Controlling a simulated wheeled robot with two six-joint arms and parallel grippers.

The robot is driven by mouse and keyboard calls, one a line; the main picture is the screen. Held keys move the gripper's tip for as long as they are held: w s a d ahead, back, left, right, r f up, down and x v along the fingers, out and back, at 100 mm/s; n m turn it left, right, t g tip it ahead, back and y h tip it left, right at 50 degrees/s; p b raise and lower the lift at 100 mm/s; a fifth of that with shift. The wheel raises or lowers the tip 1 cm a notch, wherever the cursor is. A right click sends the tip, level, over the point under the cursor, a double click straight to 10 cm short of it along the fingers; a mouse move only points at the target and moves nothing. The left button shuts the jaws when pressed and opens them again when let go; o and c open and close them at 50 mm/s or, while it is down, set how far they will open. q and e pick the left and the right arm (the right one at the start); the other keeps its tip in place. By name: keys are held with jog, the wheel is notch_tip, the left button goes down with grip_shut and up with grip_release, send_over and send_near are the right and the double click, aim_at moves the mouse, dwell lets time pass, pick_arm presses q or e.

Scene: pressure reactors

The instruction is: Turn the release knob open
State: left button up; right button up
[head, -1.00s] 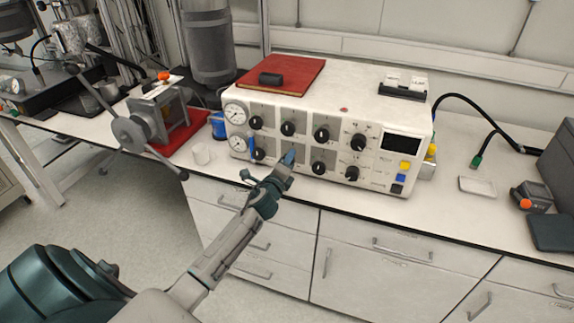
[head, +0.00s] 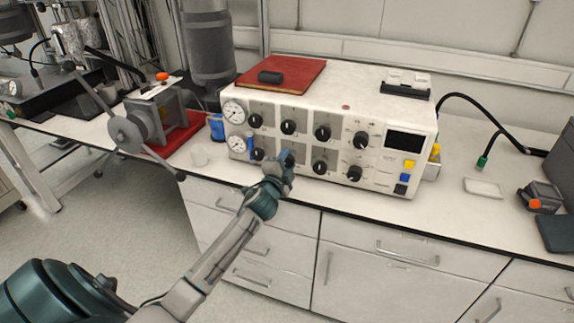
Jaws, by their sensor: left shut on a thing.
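The white control box (head: 350,100) stands on the bench with two rows of black knobs on its front. My left gripper (head: 288,159) is at the lower row, second knob place from the left, and is shut on the knob there. My fingers hide that knob, so I cannot see which way its pointer faces, and no label can be read. The other lower knobs, at left (head: 257,154), middle (head: 319,167) and right (head: 354,173), show free of the gripper. My right gripper is not in view.
Two dials (head: 234,112) sit at the box's left end. A red book (head: 300,72) lies on top. The bench right of the box has open room.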

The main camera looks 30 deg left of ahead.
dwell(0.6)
pick_arm(q)
jog(key=o, duration=1)
jog(key=shift+c, duration=0.2)
jog(key=shift+s+d+f+b, duration=0.15)
jog(key=shift+s+b, duration=0.15)
jog(key=shift+s, duration=0.25)
jog(key=b+v, duration=0.2)
jog(key=v, duration=0.7)
jog(key=shift+s, duration=0.35)
